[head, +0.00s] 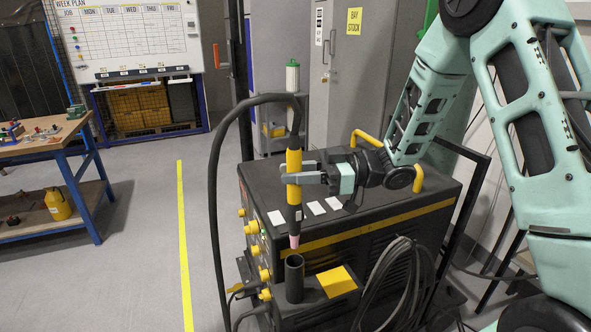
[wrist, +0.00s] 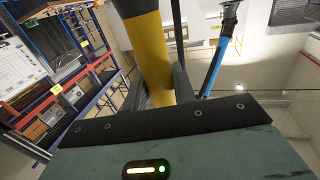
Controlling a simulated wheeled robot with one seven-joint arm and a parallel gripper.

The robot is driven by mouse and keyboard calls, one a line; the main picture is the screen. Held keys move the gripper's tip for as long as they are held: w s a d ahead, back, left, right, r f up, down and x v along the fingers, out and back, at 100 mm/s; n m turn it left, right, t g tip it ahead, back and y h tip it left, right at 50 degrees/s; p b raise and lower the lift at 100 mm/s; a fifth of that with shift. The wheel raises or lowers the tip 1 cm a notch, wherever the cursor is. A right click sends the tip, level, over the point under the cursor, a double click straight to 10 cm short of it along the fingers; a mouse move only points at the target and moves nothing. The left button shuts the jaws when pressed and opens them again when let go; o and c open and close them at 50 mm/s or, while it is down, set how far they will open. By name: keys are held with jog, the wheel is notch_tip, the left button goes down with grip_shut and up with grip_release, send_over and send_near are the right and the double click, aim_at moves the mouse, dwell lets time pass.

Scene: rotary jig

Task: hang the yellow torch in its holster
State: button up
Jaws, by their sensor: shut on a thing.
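The yellow torch (head: 294,163) has a yellow grip with black parts, a pink nozzle at its lower end and a black cable from its top. My gripper (head: 291,177) is shut on the yellow grip. The torch hangs upright, nozzle down. The holster (head: 294,280) is a dark open-topped tube at the front of the welding machine. In the head view the nozzle shows just above the tube's mouth, apart from it. In the wrist view the yellow grip (wrist: 152,60) stands between the fingers; the nozzle and holster are out of that view.
The black welding machine (head: 400,222) with yellow handles stands below my gripper. A yellow plate (head: 338,281) sits right of the holster. The torch cable (head: 216,190) loops down on the left. Coiled cable (head: 395,280) hangs at the machine's front. Floor left of it is clear.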

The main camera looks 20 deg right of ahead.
aim_at(296, 225)
jog(key=shift+f+b, duration=3.75)
jog(key=shift+f, duration=2.1)
jog(key=shift+f+b, duration=0.35)
jog(key=shift+f, duration=0.35)
jog(key=o, duration=1.1)
